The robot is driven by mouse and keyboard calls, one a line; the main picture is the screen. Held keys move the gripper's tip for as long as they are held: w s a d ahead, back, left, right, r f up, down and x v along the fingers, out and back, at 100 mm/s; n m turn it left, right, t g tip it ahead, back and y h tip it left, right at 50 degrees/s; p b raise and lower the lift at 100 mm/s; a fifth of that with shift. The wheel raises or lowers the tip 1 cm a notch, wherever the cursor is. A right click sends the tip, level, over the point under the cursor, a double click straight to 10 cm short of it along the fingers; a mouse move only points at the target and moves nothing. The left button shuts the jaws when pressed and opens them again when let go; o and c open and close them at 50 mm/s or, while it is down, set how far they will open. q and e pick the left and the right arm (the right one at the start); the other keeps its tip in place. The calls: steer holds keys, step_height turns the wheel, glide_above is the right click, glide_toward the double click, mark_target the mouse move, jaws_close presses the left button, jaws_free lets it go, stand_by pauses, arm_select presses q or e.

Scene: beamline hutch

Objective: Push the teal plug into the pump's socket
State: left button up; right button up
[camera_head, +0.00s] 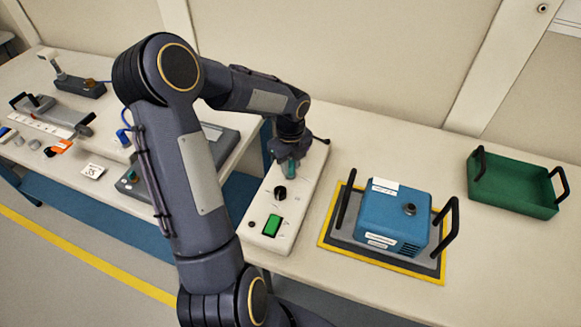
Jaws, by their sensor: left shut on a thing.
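My left gripper (289,160) points down over the far half of a long white panel box (303,200) with a black knob and a green switch. It is shut on the teal plug (291,168), a small part of which shows below the fingers. The plug's lower end is at or just above the panel top; I cannot tell whether it is in a socket, and no socket shows clearly there. A blue box-shaped unit (385,213), which may be the pump, stands on a dark handled tray to the right. My right gripper is not in view.
The tray with black handles (341,232) sits on a yellow-edged mat (327,240). A green handled tray (513,190) is at the far right. A grey device (220,140) and small items, including an orange one (60,147), lie left. Bare bench lies behind the blue unit.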

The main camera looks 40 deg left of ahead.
mark_target(290, 162)
arm_select(q)
jaws_close()
steer(key=shift+r, duration=0.15)
steer(key=shift+r+p, duration=3.15)
steer(key=shift+r, duration=0.25)
steer(key=shift+f, duration=0.1)
